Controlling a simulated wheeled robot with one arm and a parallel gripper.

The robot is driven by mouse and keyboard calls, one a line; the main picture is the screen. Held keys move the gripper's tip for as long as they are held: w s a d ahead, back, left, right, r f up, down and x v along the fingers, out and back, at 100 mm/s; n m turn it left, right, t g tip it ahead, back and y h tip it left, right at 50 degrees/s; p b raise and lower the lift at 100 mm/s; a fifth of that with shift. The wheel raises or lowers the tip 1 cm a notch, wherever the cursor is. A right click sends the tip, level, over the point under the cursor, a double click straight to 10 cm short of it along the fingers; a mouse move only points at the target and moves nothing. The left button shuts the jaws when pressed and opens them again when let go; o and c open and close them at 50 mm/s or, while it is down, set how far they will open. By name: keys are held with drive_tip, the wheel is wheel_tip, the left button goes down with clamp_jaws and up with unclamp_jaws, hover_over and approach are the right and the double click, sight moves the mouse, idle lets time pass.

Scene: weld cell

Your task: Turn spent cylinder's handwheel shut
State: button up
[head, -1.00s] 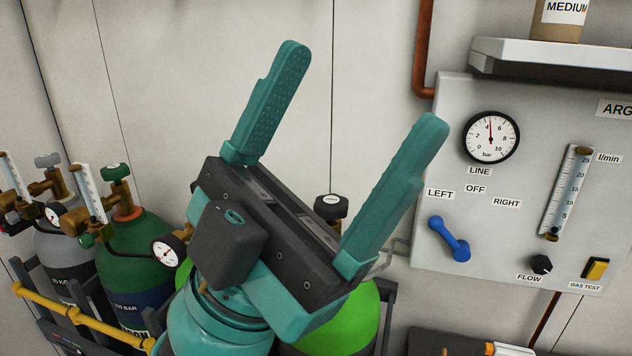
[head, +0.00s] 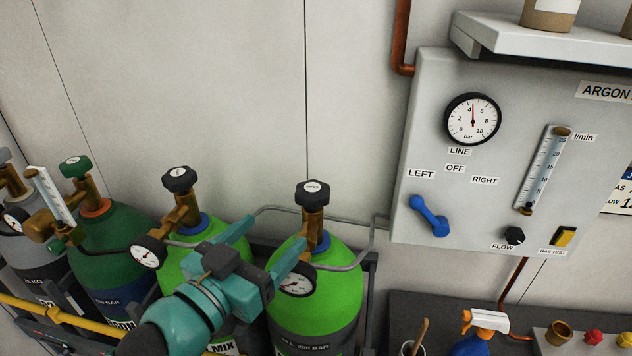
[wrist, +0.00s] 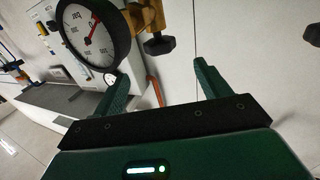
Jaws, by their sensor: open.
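Two bright green cylinders stand side by side, the left one (head: 192,262) and the right one (head: 335,300). Each has a brass valve with a black handwheel on top, the left handwheel (head: 179,179) and the right handwheel (head: 312,193). A pressure gauge (head: 149,250) sits by the left valve and another (head: 297,283) below the right one. My gripper (head: 276,236) is open and empty between the cylinders, lower than both handwheels. In the wrist view, a gauge (wrist: 90,30) is close beside one finger, its needle apparently near 0. A black handwheel (wrist: 160,45) shows beyond the fingertips.
A dark green cylinder (head: 115,245) and a grey one stand at the left behind a yellow bar (head: 60,312). A bent grey pipe (head: 350,262) runs by the right valve. The argon panel (head: 410,235) with a blue lever (head: 429,216) is at the right. The wall above is clear.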

sight(317, 189)
drive_tip(key=p+x, duration=0.4)
drive_tip(key=x, duration=0.8)
drive_tip(key=shift+w+d+r+p, duration=0.2)
drive_tip(key=shift+w+d+p, duration=0.1)
drive_tip(key=shift+p, duration=0.05)
drive_tip(key=shift+x, duration=0.9)
drive_tip(key=shift+f, duration=0.15)
drive_tip(key=shift+c, duration=0.2)
drive_tip(key=c, duration=0.9)
